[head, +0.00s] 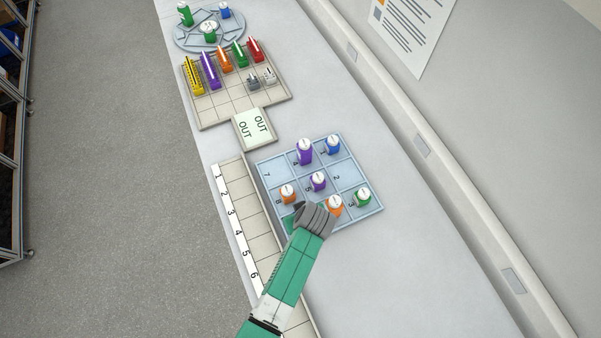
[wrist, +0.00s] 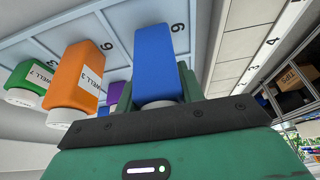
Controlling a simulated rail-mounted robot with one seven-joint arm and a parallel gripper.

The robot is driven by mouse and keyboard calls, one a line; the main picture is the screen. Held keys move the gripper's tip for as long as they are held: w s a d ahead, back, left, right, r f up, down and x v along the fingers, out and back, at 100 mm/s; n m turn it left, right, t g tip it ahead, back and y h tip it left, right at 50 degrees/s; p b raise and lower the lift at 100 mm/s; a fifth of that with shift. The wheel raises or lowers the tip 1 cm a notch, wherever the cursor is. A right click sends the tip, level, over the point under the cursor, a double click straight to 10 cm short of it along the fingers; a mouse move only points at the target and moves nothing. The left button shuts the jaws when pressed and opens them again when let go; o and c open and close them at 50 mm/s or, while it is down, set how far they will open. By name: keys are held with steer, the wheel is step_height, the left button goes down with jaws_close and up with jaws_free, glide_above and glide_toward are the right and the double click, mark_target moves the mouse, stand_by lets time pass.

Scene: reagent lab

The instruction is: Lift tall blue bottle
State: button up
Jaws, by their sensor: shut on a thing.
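The tall blue bottle (wrist: 155,55) is between the fingers of my gripper (wrist: 157,92) in the wrist view, its white cap end towards the gripper body. The gripper is shut on it. In the head view my gripper (head: 312,217) is over the front of the pale blue numbered rack (head: 376,209) and hides the held bottle. The wrist view shows the bottle beside the number 9 of the rack (wrist: 60,40); I cannot tell whether its base touches the rack. Another blue bottle (head: 333,146) stands in the rack's far right cell.
An orange bottle (head: 335,206) and a green bottle (head: 363,197) stand close right of my gripper. Another orange bottle (head: 287,195) and two purple bottles, one nearer (head: 318,182) and one farther (head: 305,152), share the rack. A numbered strip (head: 236,215) runs along its left.

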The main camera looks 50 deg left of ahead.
step_height(320, 180, up, 2)
steer(key=shift+r, duration=0.25)
steer(key=s+d, duration=0.3)
steer(key=s, duration=0.1)
steer(key=s+d+r+b, duration=0.1)
steer(key=s+d, duration=0.2)
steer(key=d, duration=0.1)
steer(key=s+d, duration=0.3)
steer(key=s, duration=0.1)
steer(key=shift+s+d+r, duration=0.2)
steer(key=shift+s+d, duration=0.1)
steer(key=shift+d, duration=0.2)
